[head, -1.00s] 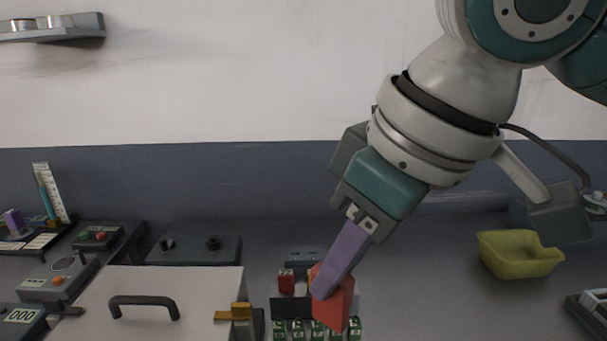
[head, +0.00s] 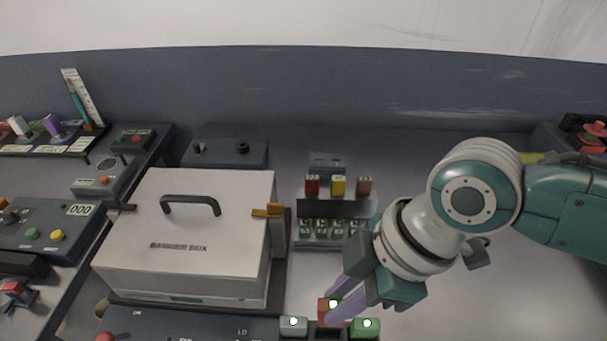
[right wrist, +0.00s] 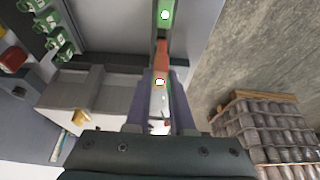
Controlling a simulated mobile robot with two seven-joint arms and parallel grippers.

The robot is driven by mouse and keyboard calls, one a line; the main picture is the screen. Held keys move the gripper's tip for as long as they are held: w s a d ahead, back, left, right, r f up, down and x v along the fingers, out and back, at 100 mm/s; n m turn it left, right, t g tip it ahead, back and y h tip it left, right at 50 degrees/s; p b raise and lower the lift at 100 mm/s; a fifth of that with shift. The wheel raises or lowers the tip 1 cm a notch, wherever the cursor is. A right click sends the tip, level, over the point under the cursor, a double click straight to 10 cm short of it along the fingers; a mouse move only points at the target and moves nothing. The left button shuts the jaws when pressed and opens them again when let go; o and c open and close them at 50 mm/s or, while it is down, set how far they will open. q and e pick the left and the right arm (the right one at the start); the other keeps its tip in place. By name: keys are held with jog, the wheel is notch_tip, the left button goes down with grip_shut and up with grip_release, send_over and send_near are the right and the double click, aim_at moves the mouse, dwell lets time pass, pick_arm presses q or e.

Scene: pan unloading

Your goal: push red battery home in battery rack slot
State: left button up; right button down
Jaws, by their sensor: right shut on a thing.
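My right gripper (head: 345,298) is shut on a red battery (head: 324,311) near the bottom edge of the head view. My left gripper is not in view.
A rack (head: 362,208) with upright red, yellow and orange pieces and green labelled parts stands behind. A large white box (head: 200,235) with a black handle is to its left. Control panels (head: 55,225) fill the far left. Bare bench lies right of the rack.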

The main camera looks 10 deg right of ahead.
jog(key=shift+f+b, duration=1)
jog(key=shift+f, duration=0.2)
jog(key=shift+f+b, duration=0.5)
jog(key=shift+f, duration=0.1)
jog(key=shift+f, duration=0.25)
jog(key=shift+f+b, duration=0.65)
jog(key=shift+b, duration=0.05)
jog(key=shift+f+b, duration=0.35)
jog(key=shift+f, duration=0.05)
dwell(0.4)
